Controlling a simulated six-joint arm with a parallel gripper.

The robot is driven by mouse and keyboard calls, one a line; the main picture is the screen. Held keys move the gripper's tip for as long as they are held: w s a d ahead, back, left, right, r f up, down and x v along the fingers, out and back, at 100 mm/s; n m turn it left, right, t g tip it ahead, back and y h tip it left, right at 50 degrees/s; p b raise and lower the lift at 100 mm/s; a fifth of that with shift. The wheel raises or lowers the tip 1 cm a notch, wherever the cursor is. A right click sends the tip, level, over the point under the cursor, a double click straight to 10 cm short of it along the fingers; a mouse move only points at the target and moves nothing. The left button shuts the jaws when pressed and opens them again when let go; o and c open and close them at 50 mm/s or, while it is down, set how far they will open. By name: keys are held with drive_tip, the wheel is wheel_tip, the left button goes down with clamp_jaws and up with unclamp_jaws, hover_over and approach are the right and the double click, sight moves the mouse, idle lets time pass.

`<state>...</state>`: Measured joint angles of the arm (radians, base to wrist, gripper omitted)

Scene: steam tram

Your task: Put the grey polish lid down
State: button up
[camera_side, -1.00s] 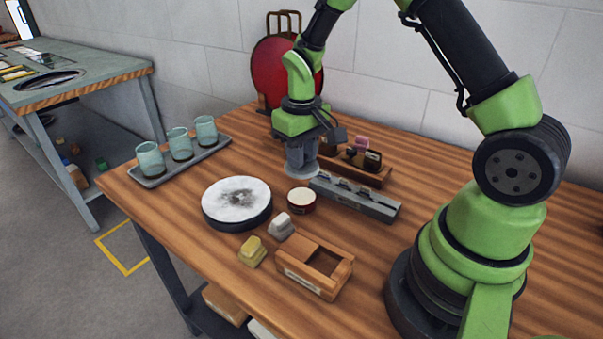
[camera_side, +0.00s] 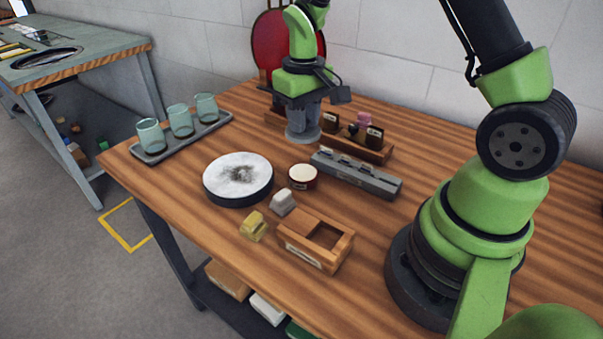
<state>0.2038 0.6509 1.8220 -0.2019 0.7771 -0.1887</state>
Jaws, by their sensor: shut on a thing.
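My gripper (camera_side: 302,122) points down over the back of the wooden bench, behind the grey slotted block. It is shut on the grey polish lid (camera_side: 302,137), a flat grey disc at the fingertips. The lid looks level and low over the wood; I cannot tell whether it touches. A small round dark red tin (camera_side: 302,177) with a pale top surface stands in front, apart from the lid.
The grey slotted block (camera_side: 357,175) and a wooden rack (camera_side: 370,150) with small dark items are close on the right. A round pad (camera_side: 238,180), a tray (camera_side: 157,158) with three glasses and a wooden box (camera_side: 316,242) stand nearby. Bare wood lies left of the lid.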

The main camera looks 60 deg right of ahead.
sight(303, 172)
drive_tip(key=shift+f, duration=0.1)
wheel_tip(303, 172, down, 9)
drive_tip(key=shift+f, duration=0.2)
idle(0.5)
drive_tip(key=shift+f, duration=0.15)
drive_tip(key=o, duration=0.9)
drive_tip(key=shift+f, duration=0.1)
